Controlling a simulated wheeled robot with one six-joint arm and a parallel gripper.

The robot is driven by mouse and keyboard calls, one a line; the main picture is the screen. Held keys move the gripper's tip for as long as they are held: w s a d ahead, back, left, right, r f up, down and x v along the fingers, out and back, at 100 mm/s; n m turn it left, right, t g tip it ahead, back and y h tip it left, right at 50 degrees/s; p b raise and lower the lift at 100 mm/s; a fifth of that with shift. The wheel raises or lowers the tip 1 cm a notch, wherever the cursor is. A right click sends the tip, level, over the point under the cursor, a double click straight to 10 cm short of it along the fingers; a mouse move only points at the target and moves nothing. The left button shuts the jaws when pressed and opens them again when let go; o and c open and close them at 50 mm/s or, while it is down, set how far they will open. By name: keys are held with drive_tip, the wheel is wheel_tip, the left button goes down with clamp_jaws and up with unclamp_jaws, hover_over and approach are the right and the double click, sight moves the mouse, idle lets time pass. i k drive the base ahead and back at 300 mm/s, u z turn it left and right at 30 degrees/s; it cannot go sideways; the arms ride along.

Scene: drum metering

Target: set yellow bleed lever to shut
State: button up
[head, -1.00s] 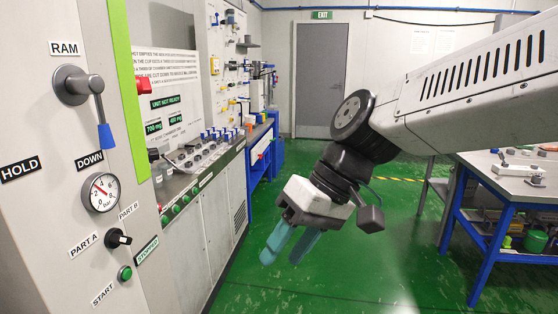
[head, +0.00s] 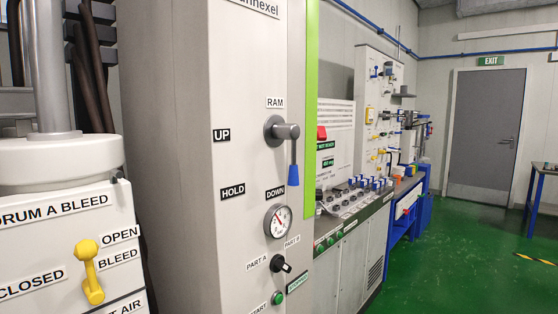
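The yellow bleed lever (head: 91,272) is on the white front of the drum unit (head: 62,215) at the lower left of the head view. Its round hub is at the top and its handle hangs down, tilted slightly right. The OPEN label (head: 121,234) and the BLEED label (head: 116,257) are to its right, the CLOSED label (head: 32,284) to its left. The handle tip lies beside neither the OPEN nor the CLOSED label. My gripper and arm are not in view.
The grey cabinet (head: 180,200) stands right of the drum unit, with a blue-handled ram lever (head: 292,165), a gauge (head: 278,221) and a black knob (head: 279,264). A control bench (head: 355,235) runs behind it. Green floor (head: 460,250) is open at the right, before a grey door (head: 484,135).

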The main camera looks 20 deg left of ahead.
sight(86, 249)
drive_tip(key=u, duration=1.1)
